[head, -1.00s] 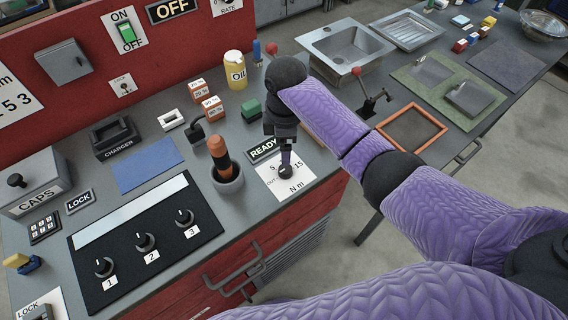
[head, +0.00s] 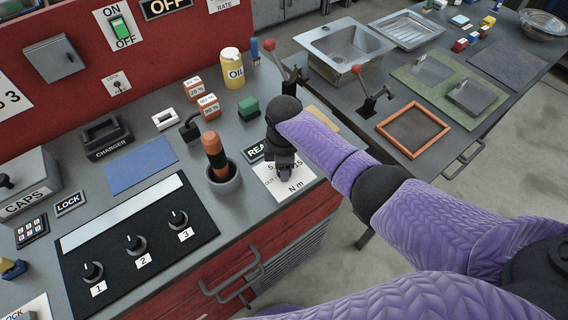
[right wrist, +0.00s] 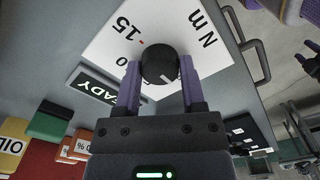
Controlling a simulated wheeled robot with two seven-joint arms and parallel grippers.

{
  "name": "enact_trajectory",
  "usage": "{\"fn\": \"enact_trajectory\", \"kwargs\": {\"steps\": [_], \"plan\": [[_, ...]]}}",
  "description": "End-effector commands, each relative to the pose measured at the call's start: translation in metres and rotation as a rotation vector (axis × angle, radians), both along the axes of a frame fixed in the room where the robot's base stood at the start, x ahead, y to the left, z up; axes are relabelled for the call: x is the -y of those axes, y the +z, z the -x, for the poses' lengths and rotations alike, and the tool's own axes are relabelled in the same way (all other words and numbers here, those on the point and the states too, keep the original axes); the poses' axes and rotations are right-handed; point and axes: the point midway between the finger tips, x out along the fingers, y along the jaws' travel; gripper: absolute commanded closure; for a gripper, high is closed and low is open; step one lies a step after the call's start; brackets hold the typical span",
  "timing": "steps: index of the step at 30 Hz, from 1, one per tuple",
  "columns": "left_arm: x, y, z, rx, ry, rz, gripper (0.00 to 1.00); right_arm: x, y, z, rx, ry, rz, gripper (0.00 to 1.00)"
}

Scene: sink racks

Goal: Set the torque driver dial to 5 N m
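The torque driver dial (right wrist: 160,65) is a round black knob with a white pointer line, on a white scale card (right wrist: 205,45) marked N m, with a 15 and a red tick showing. In the right wrist view the pointer line lies toward the lower right, away from the 15. My right gripper (right wrist: 160,72) has one purple finger on each side of the knob, both seeming to touch it. In the head view my right gripper (head: 284,172) hides the dial and part of the scale card (head: 290,187).
A READY sign (head: 256,151) lies beside the card. An orange-handled tool stands in a grey cup (head: 224,179) to the left. A black panel (head: 140,250) with three numbered knobs lies in front. A green block (head: 248,108) and orange-white boxes (head: 207,104) stand behind.

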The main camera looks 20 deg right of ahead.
Motion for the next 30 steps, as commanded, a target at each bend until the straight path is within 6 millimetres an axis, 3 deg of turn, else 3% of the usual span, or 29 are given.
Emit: {"fn": "enact_trajectory", "kwargs": {"steps": [1, 6, 17, 30], "plan": [[0.001, 0.000, 0.000, 0.000, 0.000, 0.001, 0.41, 0.000, 0.000, 0.000, 0.000, 0.000, 0.000, 0.63], [0.005, 0.000, 0.000, 0.001, 0.001, 0.008, 0.41, 0.000, 0.000, 0.000, 0.000, 0.000, 0.000, 0.99], [0.008, 0.005, -0.001, 0.003, 0.003, 0.013, 0.41, 0.000, 0.001, 0.000, -0.001, -0.056, -0.001, 1.00], [0.004, 0.026, -0.003, 0.008, 0.003, 0.007, 0.41, -0.001, 0.002, 0.000, -0.001, -0.411, -0.001, 1.00]]}}
